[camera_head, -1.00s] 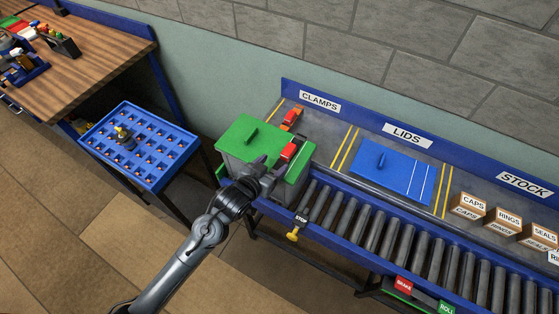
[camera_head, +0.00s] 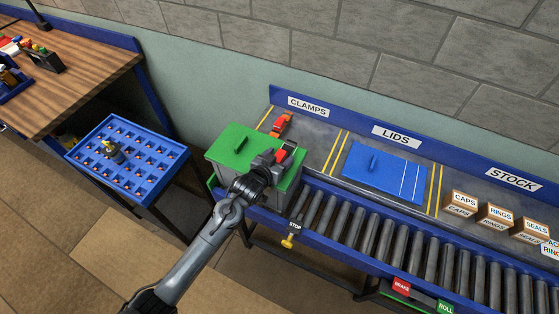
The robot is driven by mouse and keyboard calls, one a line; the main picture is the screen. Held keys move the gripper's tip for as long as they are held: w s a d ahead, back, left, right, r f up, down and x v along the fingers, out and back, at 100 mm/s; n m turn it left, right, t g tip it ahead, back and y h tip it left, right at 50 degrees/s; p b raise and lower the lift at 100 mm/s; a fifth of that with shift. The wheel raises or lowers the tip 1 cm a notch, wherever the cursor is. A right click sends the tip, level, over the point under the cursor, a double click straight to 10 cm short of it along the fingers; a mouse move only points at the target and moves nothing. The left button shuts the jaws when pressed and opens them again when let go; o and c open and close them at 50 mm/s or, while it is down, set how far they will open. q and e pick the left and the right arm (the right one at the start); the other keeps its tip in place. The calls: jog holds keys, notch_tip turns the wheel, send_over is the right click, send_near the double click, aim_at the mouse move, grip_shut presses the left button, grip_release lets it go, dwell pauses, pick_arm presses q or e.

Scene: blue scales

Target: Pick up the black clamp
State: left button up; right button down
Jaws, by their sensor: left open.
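My left gripper (camera_head: 273,157) is open above the right part of the green lid of a grey box (camera_head: 232,146). A red clamp-like piece (camera_head: 287,152) shows right beside its fingers and is partly hidden by them. I cannot tell if they touch. Another red clamp-like piece (camera_head: 282,124) lies behind the box, below the CLAMPS sign. I cannot make out a black clamp; the gripper and forearm hide part of the lid. My right gripper is not in view.
A blue lid (camera_head: 384,172) lies under the LIDS sign. Labelled stock boxes (camera_head: 463,201) stand at right. A roller conveyor (camera_head: 385,240) runs along the front, with a STOP lever (camera_head: 291,236). A blue compartment tray (camera_head: 130,172) and wooden bench (camera_head: 85,82) are at left.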

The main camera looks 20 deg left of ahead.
pick_arm(q)
jog(key=shift+w+f, duration=0.2)
jog(key=shift+w, duration=0.1)
jog(key=c, duration=1.1)
jog(key=shift+r, duration=0.2)
